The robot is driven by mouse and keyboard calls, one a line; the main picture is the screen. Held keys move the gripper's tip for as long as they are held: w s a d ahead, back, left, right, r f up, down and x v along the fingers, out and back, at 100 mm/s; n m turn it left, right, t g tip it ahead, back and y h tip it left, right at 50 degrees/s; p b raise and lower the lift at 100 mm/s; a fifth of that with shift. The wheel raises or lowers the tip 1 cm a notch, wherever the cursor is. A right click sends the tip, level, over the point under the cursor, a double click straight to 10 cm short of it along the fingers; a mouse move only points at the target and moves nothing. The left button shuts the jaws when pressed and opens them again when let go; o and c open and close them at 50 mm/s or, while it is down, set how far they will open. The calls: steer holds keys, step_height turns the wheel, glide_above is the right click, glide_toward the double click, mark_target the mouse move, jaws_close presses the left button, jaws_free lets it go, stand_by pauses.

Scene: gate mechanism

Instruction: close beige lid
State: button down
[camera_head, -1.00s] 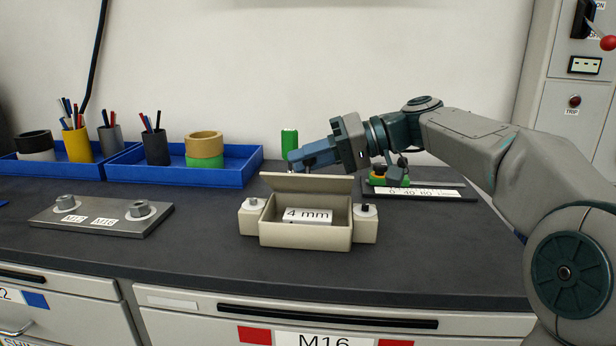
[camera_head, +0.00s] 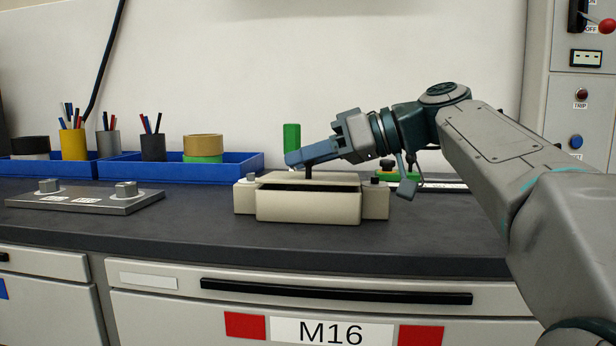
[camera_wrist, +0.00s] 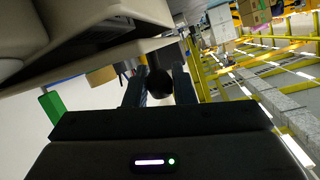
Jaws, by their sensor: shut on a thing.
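The beige lid (camera_head: 310,178) lies nearly flat over the beige box (camera_head: 308,208) in the head view, with a thin dark gap along the front edge. In the wrist view the lid (camera_wrist: 120,55) is slightly apart from the box (camera_wrist: 80,15), with a dark opening between them. My gripper (camera_head: 296,159) is just above the lid, reaching in from the right. It is shut on the lid's dark knob (camera_head: 308,172). The knob (camera_wrist: 158,82) shows between the two fingers in the wrist view. The inside of the box is hidden in the head view.
A metal plate with bolts (camera_head: 85,200) lies at the left. Blue trays (camera_head: 180,168) with pen cups and tape rolls are at the back left. The dark counter (camera_head: 200,225) is free around the box front.

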steer(key=shift+s+f+n+b, duration=0.15)
steer(key=shift+f+n+b, duration=0.15)
steer(key=shift+f+b, duration=0.4)
steer(key=shift+r+b, duration=0.1)
steer(key=shift+b, duration=0.3)
steer(key=c, duration=1.3)
jaws_free()
steer(key=shift+o, duration=0.2)
steer(key=shift+d+r, duration=0.1)
steer(key=p+v, duration=0.3)
steer(key=v, duration=1)
steer(key=shift+s+d, duration=0.3)
